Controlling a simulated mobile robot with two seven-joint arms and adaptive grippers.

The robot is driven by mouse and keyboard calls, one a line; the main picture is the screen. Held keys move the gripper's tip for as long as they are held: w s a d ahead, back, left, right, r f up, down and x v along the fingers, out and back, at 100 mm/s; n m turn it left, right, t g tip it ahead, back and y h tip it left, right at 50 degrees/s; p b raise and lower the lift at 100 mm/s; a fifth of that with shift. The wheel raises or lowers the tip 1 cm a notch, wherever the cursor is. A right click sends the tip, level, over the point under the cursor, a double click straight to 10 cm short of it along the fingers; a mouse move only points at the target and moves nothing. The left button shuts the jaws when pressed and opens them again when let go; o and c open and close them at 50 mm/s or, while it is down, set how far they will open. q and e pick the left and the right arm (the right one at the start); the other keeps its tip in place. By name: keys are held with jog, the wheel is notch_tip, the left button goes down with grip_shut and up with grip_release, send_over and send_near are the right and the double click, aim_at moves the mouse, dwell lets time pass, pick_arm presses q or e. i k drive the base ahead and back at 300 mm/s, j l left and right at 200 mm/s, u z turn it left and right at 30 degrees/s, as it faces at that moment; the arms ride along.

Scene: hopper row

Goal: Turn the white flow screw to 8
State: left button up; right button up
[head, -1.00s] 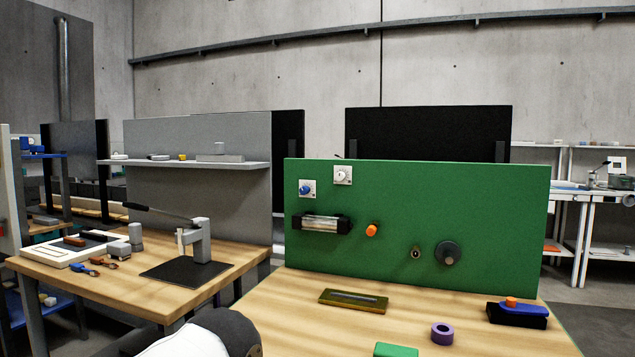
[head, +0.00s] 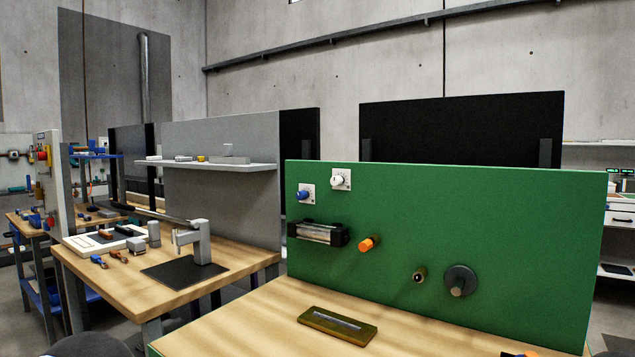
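The white flow screw (head: 338,180) is a small round white knob on a pale square plate, at the upper left of the green panel (head: 530,215). Its setting is too small to read. A blue knob (head: 303,194) on a similar plate sits just left of it and slightly lower. Neither gripper shows in the head view, and nothing touches the white screw. A dark rounded shape at the bottom left edge appears to be part of my own arm.
Below the knobs are a clear cylinder with black ends (head: 318,233), an orange knob (head: 369,243), a small dark fitting (head: 420,275) and a dark round dial (head: 460,281). A brass-coloured tray (head: 338,325) lies on the wooden bench. A lever press (head: 198,243) stands on the left bench.

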aim_at(336, 181)
jog(key=j+z, duration=0.5)
jog(key=j, duration=0.8)
jog(key=k, duration=0.05)
